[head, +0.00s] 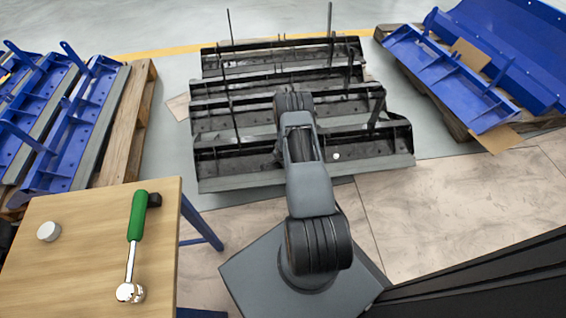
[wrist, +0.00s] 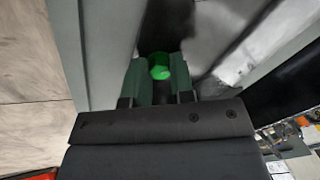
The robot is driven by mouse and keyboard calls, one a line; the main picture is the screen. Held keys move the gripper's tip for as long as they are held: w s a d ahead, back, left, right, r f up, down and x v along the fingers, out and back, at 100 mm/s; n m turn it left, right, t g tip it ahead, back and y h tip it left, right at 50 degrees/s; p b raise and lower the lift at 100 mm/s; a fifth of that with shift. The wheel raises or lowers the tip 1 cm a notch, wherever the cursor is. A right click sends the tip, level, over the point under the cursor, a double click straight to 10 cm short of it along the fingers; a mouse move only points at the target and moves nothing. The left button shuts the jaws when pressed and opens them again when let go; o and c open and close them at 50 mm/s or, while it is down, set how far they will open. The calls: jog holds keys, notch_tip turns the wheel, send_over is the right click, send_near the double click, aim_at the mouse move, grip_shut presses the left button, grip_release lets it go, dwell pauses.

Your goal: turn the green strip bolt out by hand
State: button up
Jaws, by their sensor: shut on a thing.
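The green strip bolt (wrist: 160,66) shows in the wrist view as a bright green round head. My gripper (wrist: 158,76) has its two dark green fingers on either side of it, shut on it. Below the head, the bolt is hidden. In the head view my arm reaches to the nearest black carrier (head: 232,168), and the arm covers the gripper and the green bolt there. A small white round spot (head: 336,156) shows on this carrier, right of the arm.
A wooden table (head: 75,270) at lower left holds a green-handled ratchet (head: 137,215) and a white round piece (head: 48,231). More black carriers stand behind the nearest one. Blue carriers (head: 75,125) lie on pallets at left, with blue parts (head: 450,80) at right. Floor is open at right.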

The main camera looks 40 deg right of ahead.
jog(key=n+b, duration=0.2)
jog(key=n, duration=0.1)
jog(key=shift+f, duration=0.25)
grip_shut()
jog(key=n+b, duration=0.2)
jog(key=n, duration=0.1)
jog(key=shift+n, duration=0.3)
jog(key=shift+r+n+b, duration=0.1)
jog(key=shift+n+b, duration=0.45)
jog(key=shift+n, duration=0.65)
jog(key=o, duration=0.9)
grip_release()
jog(key=shift+r, duration=0.15)
jog(key=p+v, duration=0.6)
jog(key=v, duration=0.8)
